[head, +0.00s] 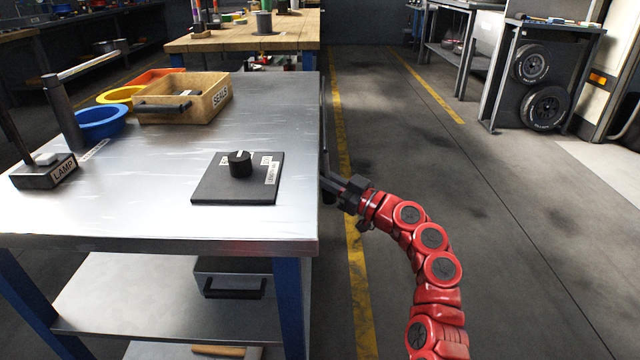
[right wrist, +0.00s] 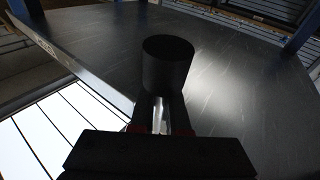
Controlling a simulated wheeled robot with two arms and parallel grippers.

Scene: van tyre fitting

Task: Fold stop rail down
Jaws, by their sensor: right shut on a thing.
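My right gripper (head: 336,186) is at the right side of the steel bench (head: 235,110), just beyond its edge. In the right wrist view, its fingers (right wrist: 162,112) are shut on a black cylindrical grip (right wrist: 168,62). Behind the grip is a large dark scratched panel (right wrist: 240,75) with a small label on its left edge. In the head view, a thin dark strip (head: 323,120) runs along the bench's right edge. I cannot tell for sure which part is the stop rail. The bench edge hides the grip in the head view. My left gripper is not in view.
On the bench are a black plate with a knob (head: 240,163), a wooden box (head: 205,100), a blue ring-shaped bowl (head: 100,122) and a lamp base (head: 45,172). A wooden table (head: 290,35) stands behind. The floor (head: 520,220) to the right is clear.

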